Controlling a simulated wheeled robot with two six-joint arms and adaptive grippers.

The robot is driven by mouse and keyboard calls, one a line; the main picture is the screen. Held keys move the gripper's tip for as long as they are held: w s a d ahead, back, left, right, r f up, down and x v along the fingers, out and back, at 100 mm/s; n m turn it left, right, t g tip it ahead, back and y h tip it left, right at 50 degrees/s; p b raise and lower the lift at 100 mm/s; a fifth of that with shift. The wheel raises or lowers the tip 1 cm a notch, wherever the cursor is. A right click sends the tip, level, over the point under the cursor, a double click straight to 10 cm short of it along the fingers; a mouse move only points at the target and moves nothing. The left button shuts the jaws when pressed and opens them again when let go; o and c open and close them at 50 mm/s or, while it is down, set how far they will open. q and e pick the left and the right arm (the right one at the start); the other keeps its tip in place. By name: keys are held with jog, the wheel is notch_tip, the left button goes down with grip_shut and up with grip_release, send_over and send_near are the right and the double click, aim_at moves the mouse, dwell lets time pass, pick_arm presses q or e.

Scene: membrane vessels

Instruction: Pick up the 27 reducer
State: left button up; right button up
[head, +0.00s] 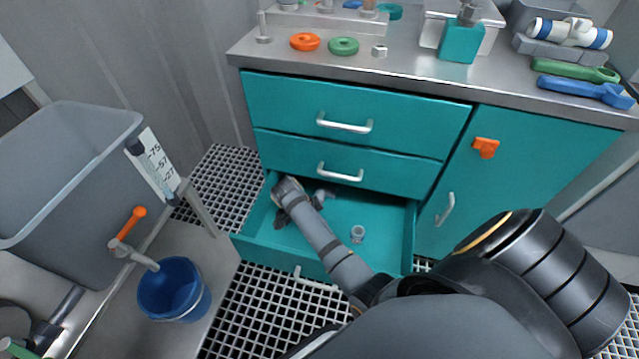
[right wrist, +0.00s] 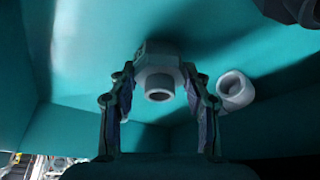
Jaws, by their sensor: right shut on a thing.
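In the head view my right arm reaches down into an open teal drawer (head: 385,255), and my right gripper (head: 283,212) is at the drawer's left part. In the right wrist view the right gripper (right wrist: 160,95) is shut on a grey fitting with a faceted collar and a round open end, seemingly the reducer (right wrist: 158,82). No size mark is readable on it. A second grey fitting, bent like an elbow (right wrist: 235,91), lies just right of the fingers. Another small grey fitting (head: 358,233) stands farther right on the drawer floor. My left gripper is out of view.
Closed drawers (head: 340,120) with white handles sit above the open one. The counter (head: 400,65) holds orange and green rings, a teal bottle and wrenches. A grey tank (head: 70,190) with an orange-handled valve stands left, near a blue bucket (head: 173,290).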

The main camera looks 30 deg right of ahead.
notch_tip(320, 180, up, 9)
jog(key=p, duration=0.3)
jog(key=shift+p, duration=0.3)
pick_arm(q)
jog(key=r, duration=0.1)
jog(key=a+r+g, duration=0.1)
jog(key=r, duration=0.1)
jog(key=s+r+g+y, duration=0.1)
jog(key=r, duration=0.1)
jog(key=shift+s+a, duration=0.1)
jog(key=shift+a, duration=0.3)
pick_arm(e)
jog(key=shift+r, duration=0.4)
